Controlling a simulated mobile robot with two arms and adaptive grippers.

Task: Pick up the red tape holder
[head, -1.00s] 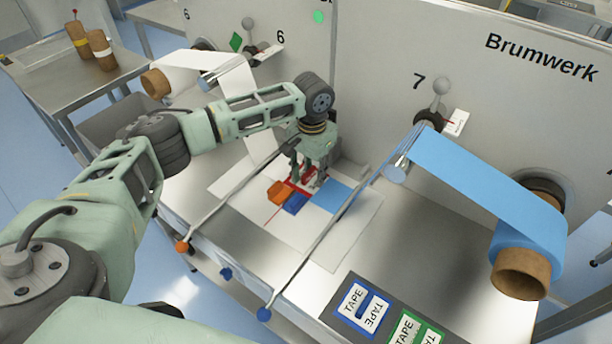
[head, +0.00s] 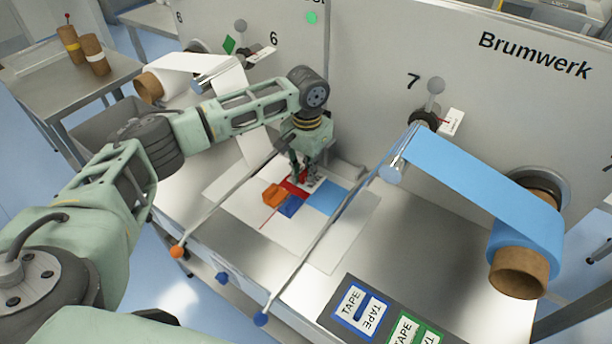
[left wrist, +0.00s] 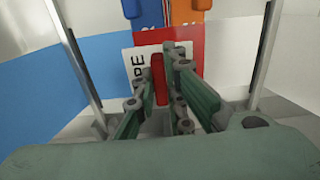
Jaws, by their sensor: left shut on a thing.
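The red tape holder (left wrist: 157,80) shows in the left wrist view as an upright red grip on a white, red-edged plate with black lettering, partly cut off by my fingers. My left gripper (left wrist: 156,84) has a finger on either side of this grip and is shut on it. In the head view my left gripper (head: 304,178) points down at the work surface between the two slanted rods, and mostly hides the holder. The holder's plate appears to be low, at the sheet; I cannot tell whether it touches. My right gripper is not in view.
An orange piece (head: 273,195) and a blue piece (head: 291,207) lie close in front of the gripper. A slanted rod (head: 318,245) stands to its right. Blue (head: 348,312) and green (head: 405,332) tape holders lie at the front right. A blue roll (head: 525,240) is at right.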

